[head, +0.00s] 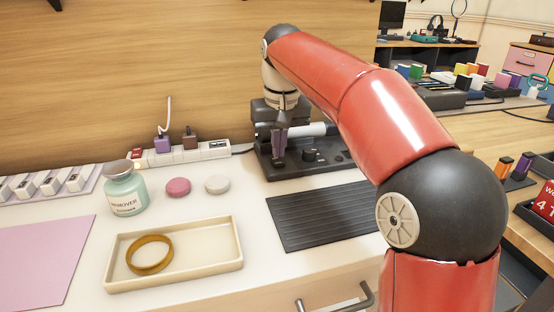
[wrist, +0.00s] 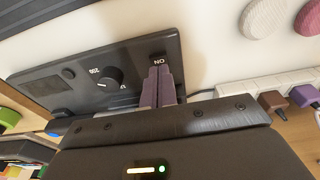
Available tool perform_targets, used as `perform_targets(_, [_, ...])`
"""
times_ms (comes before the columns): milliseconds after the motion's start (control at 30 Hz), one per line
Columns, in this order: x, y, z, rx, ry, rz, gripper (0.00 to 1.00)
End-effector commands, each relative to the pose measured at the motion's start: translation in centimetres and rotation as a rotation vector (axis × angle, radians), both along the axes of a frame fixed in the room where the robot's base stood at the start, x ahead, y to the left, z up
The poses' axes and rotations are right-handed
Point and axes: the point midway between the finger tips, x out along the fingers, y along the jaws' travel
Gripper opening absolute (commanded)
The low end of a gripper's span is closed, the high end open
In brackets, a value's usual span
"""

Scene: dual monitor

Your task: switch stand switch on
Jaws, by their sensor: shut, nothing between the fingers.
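The black stand base (head: 335,160) sits at the back of the white desk in the head view, with a round knob (head: 311,154) on its top. In the wrist view, the panel of the stand (wrist: 60,75) shows a black dial (wrist: 108,77), a display at its far left and the label "ON" at its right end. My gripper (head: 279,156) points down over the left part of the stand. Its purple fingers (wrist: 159,70) are shut and empty, with the tips beside the "ON" label. Contact cannot be told.
A power strip (head: 217,150) with plugs lies left of the stand. A remover bottle (head: 126,195), pink and white discs (head: 178,187), a cream tray (head: 208,260) with a yellow ring and a dark ribbed mat (head: 318,222) lie in front. A wooden panel rises behind.

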Motion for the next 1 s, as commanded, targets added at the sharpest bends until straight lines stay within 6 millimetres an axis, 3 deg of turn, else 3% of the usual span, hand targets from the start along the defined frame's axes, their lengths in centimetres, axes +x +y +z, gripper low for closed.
perform_targets(1000, [0.0, 0.0, -1.1, 0.0, 0.0, 0.0, 0.0])
